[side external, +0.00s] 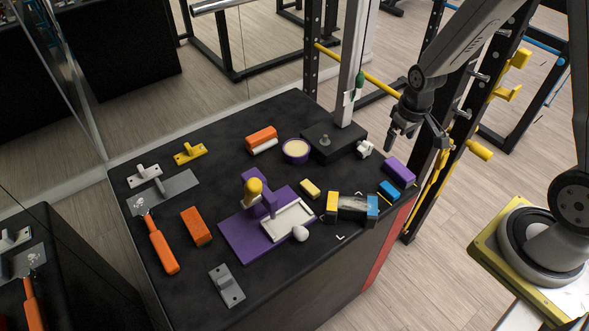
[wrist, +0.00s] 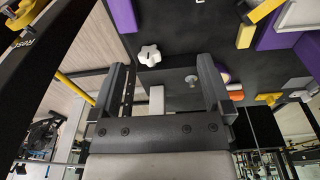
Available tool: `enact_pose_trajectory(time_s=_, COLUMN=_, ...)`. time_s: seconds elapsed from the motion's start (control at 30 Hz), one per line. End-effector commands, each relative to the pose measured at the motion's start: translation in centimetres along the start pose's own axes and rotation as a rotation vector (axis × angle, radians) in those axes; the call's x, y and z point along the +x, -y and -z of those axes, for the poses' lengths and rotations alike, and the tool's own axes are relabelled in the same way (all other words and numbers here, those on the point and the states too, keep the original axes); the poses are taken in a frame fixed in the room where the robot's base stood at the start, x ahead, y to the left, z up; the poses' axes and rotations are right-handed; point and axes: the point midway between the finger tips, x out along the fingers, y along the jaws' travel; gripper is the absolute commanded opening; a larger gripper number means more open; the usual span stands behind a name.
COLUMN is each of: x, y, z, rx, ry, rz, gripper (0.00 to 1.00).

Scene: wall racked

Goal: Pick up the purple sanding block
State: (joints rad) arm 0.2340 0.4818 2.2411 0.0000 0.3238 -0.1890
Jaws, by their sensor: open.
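The purple sanding block (side external: 398,171) lies near the right edge of the black bench, close to the corner by the rack. It also shows at the top of the wrist view (wrist: 123,14), cut off by the frame edge. My gripper (side external: 416,143) is above the bench's right edge, just above and behind the block in the side view. Its two fingers are apart with nothing between them, as the wrist view (wrist: 160,66) also shows. The gripper is not touching the block.
A white knob (side external: 364,149) and a blue block (side external: 388,190) lie near the purple block. A black base with a grey post (side external: 335,140) stands behind. A purple plate (side external: 245,240) with a white tray is mid-bench. The rack's yellow-fitted uprights (side external: 440,190) stand close on the right.

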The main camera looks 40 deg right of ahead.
Motion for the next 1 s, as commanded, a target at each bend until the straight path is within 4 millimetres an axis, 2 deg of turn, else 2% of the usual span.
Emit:
enact_pose_trajectory(time_s=0.2, x=4.5, y=-3.2, z=0.5, rx=0.019, ry=0.05, rz=0.005, gripper=1.0)
enact_pose_trajectory(time_s=0.4, x=7.7, y=-5.4, z=0.3, rx=0.027, ry=0.081, rz=0.013, gripper=1.0)
enact_pose_trajectory(time_s=0.6, x=9.1, y=-6.3, z=0.1, rx=0.03, ry=0.093, rz=0.016, gripper=1.0)
enact_pose_trajectory(time_s=0.87, x=9.4, y=-6.4, z=0.1, rx=0.03, ry=0.094, rz=0.017, gripper=1.0)
enact_pose_trajectory(time_s=1.0, x=10.1, y=-6.3, z=0.0, rx=0.03, ry=0.096, rz=0.017, gripper=1.0)
